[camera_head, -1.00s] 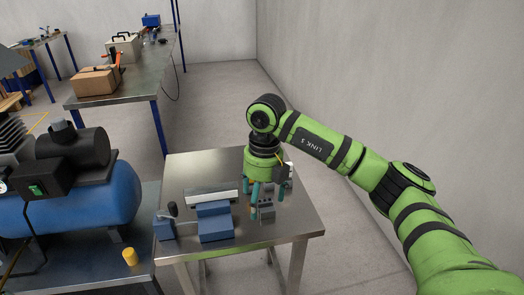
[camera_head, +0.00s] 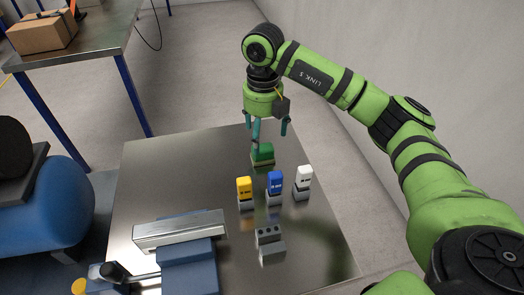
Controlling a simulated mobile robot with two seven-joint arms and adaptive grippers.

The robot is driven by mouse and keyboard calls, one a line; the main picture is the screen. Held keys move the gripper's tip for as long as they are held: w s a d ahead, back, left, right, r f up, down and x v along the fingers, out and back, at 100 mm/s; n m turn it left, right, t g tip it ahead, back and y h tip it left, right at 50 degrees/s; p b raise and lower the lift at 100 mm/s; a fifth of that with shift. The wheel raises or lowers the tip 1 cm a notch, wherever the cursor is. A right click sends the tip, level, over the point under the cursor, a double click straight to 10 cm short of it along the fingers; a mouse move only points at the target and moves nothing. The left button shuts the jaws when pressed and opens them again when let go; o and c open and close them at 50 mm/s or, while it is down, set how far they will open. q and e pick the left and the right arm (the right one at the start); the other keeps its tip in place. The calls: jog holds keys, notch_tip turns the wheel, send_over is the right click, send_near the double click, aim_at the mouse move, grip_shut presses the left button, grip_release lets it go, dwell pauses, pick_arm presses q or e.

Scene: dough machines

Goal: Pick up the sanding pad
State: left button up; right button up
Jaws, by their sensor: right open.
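A small green block with a yellowish lower edge, which looks like the sanding pad (camera_head: 263,155), lies on the metal table (camera_head: 150,180) near its far edge. My right gripper (camera_head: 270,136) hangs above it, pointing down, with its two teal fingers apart and nothing seen between them. The left finger overlaps the green block in the picture; I cannot tell whether it touches. The right finger is to the right of the block and higher in the picture. My left gripper is not in view.
A yellow block (camera_head: 244,187), a blue block (camera_head: 275,183) and a white block (camera_head: 304,177) stand close in front of the pad. A grey block with holes (camera_head: 269,236) and a blue vise (camera_head: 188,262) are nearer. The table's left part is clear.

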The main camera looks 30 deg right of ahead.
aim_at(264, 149)
notch_tip(264, 149, down, 3)
jog(key=shift+s+r+p, duration=0.15)
jog(key=shift+r+p, duration=0.05)
jog(key=shift+p, duration=0.4)
notch_tip(264, 149, down, 4)
jog(key=shift+r+p, duration=0.2)
jog(key=shift+p, duration=0.3)
jog(key=shift+f, duration=0.35)
jog(key=c, duration=1.4)
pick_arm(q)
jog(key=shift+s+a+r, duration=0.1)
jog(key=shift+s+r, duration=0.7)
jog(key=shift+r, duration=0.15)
pick_arm(e)
jog(key=shift+o, duration=0.2)
